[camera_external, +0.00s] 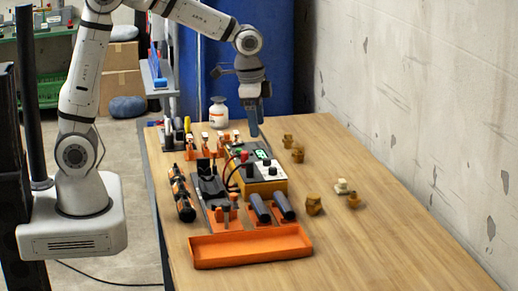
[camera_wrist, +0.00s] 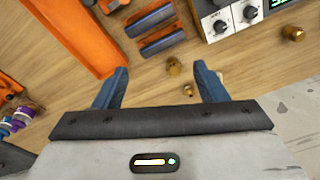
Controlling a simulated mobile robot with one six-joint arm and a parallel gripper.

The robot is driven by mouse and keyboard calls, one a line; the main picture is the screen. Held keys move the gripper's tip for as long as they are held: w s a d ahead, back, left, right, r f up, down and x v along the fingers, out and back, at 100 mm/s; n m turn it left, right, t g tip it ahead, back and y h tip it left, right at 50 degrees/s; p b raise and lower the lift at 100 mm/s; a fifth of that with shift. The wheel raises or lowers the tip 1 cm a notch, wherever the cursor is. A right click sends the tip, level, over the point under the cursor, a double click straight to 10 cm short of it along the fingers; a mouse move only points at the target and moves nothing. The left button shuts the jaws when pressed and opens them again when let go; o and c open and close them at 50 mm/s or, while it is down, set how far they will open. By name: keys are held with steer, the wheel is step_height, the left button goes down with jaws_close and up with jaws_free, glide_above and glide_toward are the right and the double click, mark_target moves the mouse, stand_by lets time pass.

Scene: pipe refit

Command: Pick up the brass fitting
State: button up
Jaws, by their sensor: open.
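Several small brass-coloured fittings lie on the wooden table, and I cannot tell which one is meant. In the wrist view, a brass fitting (camera_wrist: 173,66) and a smaller one (camera_wrist: 187,90) appear between the blue fingers, and another (camera_wrist: 293,33) lies right. My gripper (camera_external: 254,130) is open and empty above the table; its fingers also show in the wrist view (camera_wrist: 160,88).
An orange tray (camera_external: 250,250) lies at the table's front. A yellow-black meter (camera_external: 262,178), dark-handled tools (camera_external: 260,208) and orange holders crowd the left and middle. A white bottle (camera_external: 218,113) stands at the back. The table's right and front right are mostly clear, beside a wall.

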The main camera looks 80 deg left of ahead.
steer(key=w+f+m, duration=0.2)
steer(key=w+f, duration=0.5)
steer(key=w, duration=0.2)
steer(key=m+g, duration=0.1)
steer(key=m, duration=0.1)
glide_above(313, 196)
steer(key=a, duration=0.1)
step_height(313, 196, down, 7)
steer(key=shift+w+r+b, duration=0.1)
steer(key=shift+b, duration=0.3)
steer(key=shift+w+f, duration=0.1)
steer(key=shift+f, duration=0.25)
steer(key=f, duration=0.5)
steer(key=f+p, duration=0.1)
steer(key=f, duration=0.1)
steer(key=shift+d+f, duration=0.3)
steer(key=shift+d, duration=0.1)
steer(key=shift+c, duration=0.5)
steer(key=c, duration=1.1)
